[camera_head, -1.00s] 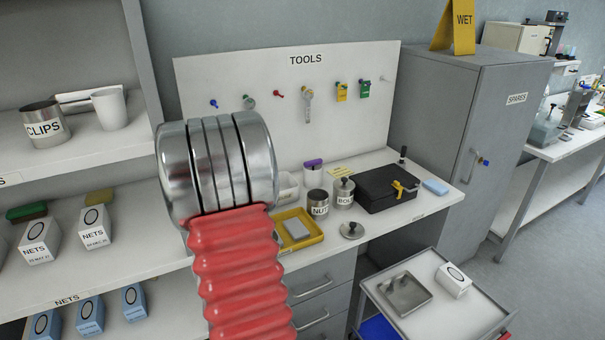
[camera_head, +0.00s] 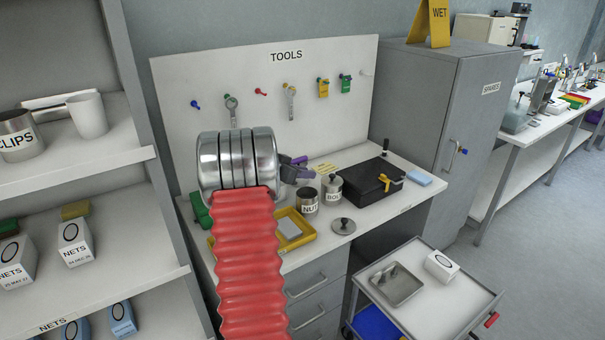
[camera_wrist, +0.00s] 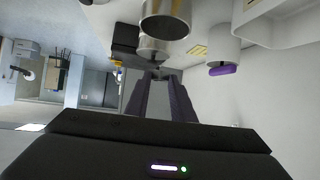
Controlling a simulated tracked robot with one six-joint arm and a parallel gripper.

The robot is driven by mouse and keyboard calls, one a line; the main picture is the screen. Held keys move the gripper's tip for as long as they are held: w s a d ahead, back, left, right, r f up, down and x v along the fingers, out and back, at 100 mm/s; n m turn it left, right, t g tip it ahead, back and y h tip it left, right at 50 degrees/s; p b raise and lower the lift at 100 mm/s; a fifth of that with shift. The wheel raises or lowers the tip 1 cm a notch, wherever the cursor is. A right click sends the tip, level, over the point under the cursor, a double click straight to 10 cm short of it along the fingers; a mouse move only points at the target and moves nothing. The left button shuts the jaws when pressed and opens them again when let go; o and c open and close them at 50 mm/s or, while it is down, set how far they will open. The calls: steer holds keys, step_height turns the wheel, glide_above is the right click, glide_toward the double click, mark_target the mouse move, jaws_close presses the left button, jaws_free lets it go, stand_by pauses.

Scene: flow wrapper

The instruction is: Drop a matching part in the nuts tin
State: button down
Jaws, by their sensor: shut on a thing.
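The nuts tin (camera_head: 308,203) is a metal tin with a partly visible "NUT" label, standing without a lid on the bench. Its open dark mouth shows in the wrist view (camera_wrist: 165,27). A metal lid with a knob (camera_head: 342,227) lies on the bench in front of it. The labelled bolts tin (camera_head: 332,190), lidded, stands to its right. My gripper (camera_head: 308,173) is above and just behind the nuts tin, left of the bolts tin. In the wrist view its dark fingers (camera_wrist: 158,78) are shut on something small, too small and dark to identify.
A yellow tray (camera_head: 311,238) lies left of the tins, and a black case (camera_head: 360,186) to their right. A trolley (camera_head: 460,290) with a metal tray (camera_head: 398,289) stands in front right.

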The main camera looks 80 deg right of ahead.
steer(key=shift+f, duration=0.15)
steer(key=shift+f, duration=2.85)
steer(key=c, duration=1.4)
jaws_free()
steer(key=shift+c, duration=0.2)
steer(key=shift+w, duration=0.1)
steer(key=v, duration=1.3)
steer(key=shift+w+a, duration=0.25)
steer(key=shift+a, duration=0.05)
steer(key=shift+r, duration=0.15)
